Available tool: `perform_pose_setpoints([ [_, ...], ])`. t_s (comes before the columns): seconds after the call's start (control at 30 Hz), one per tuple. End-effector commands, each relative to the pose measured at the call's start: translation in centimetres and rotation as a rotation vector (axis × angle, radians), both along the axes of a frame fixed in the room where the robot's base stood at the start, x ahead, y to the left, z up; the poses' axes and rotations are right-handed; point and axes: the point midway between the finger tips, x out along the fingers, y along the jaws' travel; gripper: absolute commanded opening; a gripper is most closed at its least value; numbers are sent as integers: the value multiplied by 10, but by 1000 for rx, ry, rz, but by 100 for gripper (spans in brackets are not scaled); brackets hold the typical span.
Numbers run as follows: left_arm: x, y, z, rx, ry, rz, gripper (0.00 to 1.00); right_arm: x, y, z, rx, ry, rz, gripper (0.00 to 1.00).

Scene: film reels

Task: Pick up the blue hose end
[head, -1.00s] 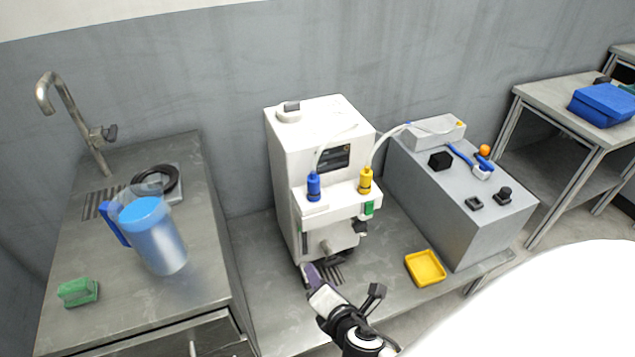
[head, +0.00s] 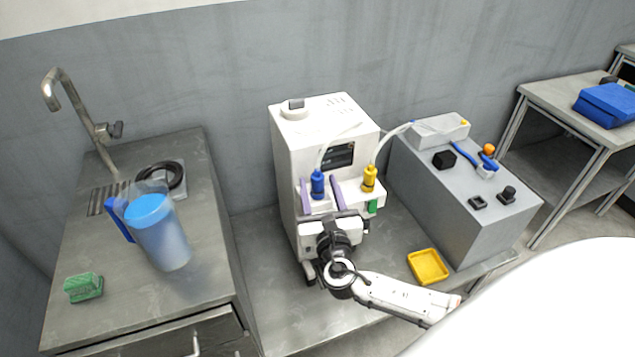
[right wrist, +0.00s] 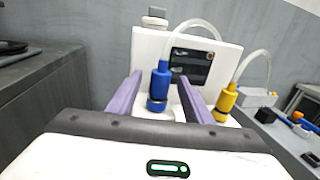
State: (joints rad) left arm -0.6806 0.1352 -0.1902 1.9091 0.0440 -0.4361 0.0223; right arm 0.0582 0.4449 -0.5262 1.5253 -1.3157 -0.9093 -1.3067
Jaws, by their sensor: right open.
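The blue hose end (head: 318,184) stands upright on the front ledge of the white machine (head: 290,140), with a clear hose rising from its top. It also shows in the right wrist view (right wrist: 159,82). My right gripper (head: 321,186) is open, its two purple fingers pointing at the machine, one on each side of the blue hose end. In the right wrist view the gripper (right wrist: 157,92) has the blue hose end between its fingers, with gaps visible. Whether the fingertips reach fully around it I cannot tell. My left gripper is not in view.
A yellow hose end (head: 369,178) stands just right of the right finger. A yellow tray (head: 428,266) lies on the table at the right. A grey box (head: 465,215) with knobs stands to the right. A blue jug (head: 163,235) and a green sponge (head: 84,287) are on the left counter.

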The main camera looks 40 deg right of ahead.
Motion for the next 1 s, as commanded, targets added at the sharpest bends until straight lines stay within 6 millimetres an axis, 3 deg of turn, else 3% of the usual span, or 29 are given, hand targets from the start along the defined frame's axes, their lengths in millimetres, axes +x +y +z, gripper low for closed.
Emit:
perform_pose_setpoints([
  [0.2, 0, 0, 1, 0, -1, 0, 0, 22, -11, -1, 2, 1, 0, 46],
  [0.43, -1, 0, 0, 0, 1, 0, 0, 23, -11, -1, 3, 1, 1, 46],
  [0.7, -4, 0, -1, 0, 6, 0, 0, 23, -11, -1, 3, 1, 1, 2],
  [1.0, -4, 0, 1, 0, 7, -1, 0, 23, -11, 5, 2, 0, 1, 1],
])
